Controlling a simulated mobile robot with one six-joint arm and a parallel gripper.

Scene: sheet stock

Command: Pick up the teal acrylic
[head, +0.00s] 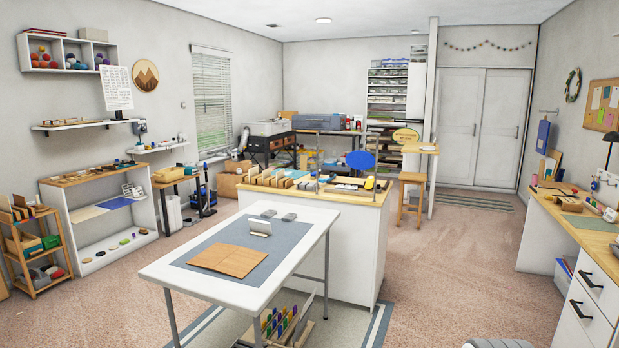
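I cannot make out for certain which thing is the teal acrylic. Several thin coloured sheets, with green, blue, yellow and red edges, stand upright in a wooden rack (300,334) on the floor under the white table (168,268). They are too small to tell whether one is teal. My gripper is not in view.
A brown panel (228,258) lies on the table's grey mat, with a small white stand (260,227) behind it. A white counter (352,250) stands behind the table. A wooden cart (38,262) stands far left. Carpet between counter and right-hand desk (570,222) is mostly clear.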

